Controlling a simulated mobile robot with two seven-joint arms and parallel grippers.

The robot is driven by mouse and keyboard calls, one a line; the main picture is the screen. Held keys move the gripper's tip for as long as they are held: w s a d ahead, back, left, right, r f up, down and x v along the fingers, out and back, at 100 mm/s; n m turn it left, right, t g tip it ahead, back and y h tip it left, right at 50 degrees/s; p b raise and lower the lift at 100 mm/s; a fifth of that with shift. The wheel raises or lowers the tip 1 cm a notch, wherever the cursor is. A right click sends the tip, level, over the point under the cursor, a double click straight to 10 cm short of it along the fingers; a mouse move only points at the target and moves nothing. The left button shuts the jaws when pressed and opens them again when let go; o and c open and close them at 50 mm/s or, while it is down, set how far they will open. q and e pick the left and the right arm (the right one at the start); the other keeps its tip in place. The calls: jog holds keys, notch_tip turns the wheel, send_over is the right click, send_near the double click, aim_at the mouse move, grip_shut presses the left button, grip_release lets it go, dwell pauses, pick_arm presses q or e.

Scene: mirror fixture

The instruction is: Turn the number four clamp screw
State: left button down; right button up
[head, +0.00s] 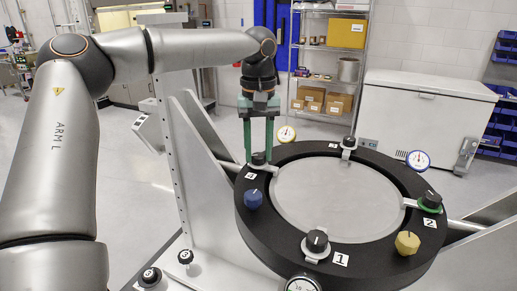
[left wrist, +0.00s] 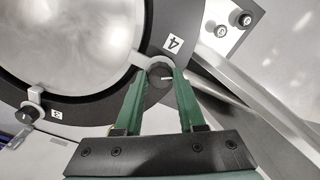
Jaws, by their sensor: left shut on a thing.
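The number four clamp screw (head: 258,158) is a small dark knob on the black ring fixture (head: 290,245), beside the white "4" label (head: 251,177). My left gripper (head: 258,156) points down over it, its two green fingers on either side. In the left wrist view the left gripper (left wrist: 160,76) is shut on the screw's round knob (left wrist: 160,74), which shows a pale line on top. The "4" label (left wrist: 173,43) lies just beyond. The ring surrounds a grey round mirror plate (head: 335,200). My right gripper is not in view.
Other clamp screws stand at "1" (head: 316,241), "2" (head: 431,200) and the back (head: 349,142). A blue knob (head: 253,198), a yellow knob (head: 407,242) and dial gauges (head: 286,133) sit around the ring. A grey upright (head: 184,160) stands left of it.

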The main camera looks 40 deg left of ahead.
pick_arm(q)
jog(key=shift+m, duration=0.4)
jog(key=m, duration=0.3)
jog(key=shift+m, duration=0.3)
jog(key=m, duration=0.3)
jog(key=shift+m, duration=0.4)
jog(key=m, duration=0.4)
jog(key=shift+m, duration=1.7)
jog(key=c, duration=0.5)
grip_release()
jog(key=shift+r, duration=0.1)
